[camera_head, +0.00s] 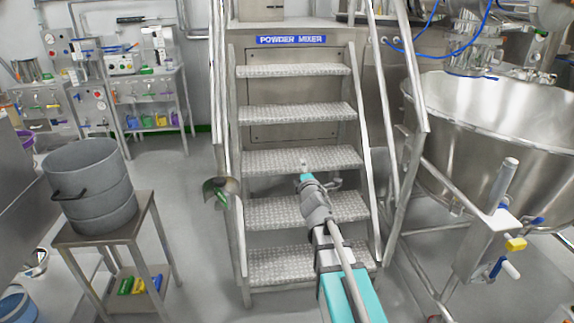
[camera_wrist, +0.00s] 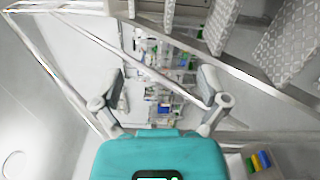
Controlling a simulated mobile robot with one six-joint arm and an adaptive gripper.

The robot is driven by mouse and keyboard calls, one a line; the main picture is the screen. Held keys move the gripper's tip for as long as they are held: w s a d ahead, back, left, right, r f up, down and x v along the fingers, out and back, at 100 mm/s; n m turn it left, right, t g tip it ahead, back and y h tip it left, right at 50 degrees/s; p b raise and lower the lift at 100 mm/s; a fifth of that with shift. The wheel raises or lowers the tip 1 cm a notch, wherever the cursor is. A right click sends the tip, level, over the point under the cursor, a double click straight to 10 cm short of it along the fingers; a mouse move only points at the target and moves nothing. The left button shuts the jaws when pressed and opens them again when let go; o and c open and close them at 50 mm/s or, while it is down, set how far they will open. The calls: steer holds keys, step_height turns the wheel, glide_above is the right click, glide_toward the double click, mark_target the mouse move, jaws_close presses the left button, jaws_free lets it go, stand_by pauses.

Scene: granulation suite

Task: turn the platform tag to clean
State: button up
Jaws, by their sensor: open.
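I cannot make out for certain a tag that reads clean. A small rounded grey and green piece (camera_head: 220,191) hangs at the left rail of the platform stairs in the head view; it may be the tag, but its face is not readable. The metal stairs (camera_head: 300,160) rise to a platform with a blue "POWDER MIXER" sign (camera_head: 291,40). My gripper (camera_head: 305,168) is in front of the middle treads, to the right of that piece. In the wrist view my gripper (camera_wrist: 160,88) is open, with nothing held between its spread fingers.
A large steel bowl (camera_head: 495,115) stands to the right of the stairs. A small table (camera_head: 105,232) with a grey stacked drum (camera_head: 90,185) stands at left. Shelving (camera_head: 155,95) lines the back left. Open floor lies left of the stairs. A stair rail (camera_wrist: 150,70) crosses the wrist view.

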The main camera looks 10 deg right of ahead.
steer(key=s+d+f+m+g+h, duration=0.3)
steer(key=s+f+m+g, duration=0.65)
steer(key=f+m, duration=0.3)
steer(key=s+a+f+m+g+y, duration=0.1)
steer(key=s+a+f+m+g, duration=0.1)
steer(key=s, duration=0.4)
steer(key=s+a+f+m+g+y, duration=0.1)
steer(key=s+a+f+m+g, duration=0.1)
steer(key=s, duration=0.3)
steer(key=s+a+f+m+g+y, duration=0.1)
steer(key=s+a+f+m+g, duration=0.1)
steer(key=s+g, duration=0.2)
steer(key=shift+s+a+y, duration=0.15)
steer(key=shift+s+y, duration=0.15)
steer(key=shift+s, duration=1)
steer(key=shift+m+g, duration=0.25)
steer(key=shift+c, duration=0.2)
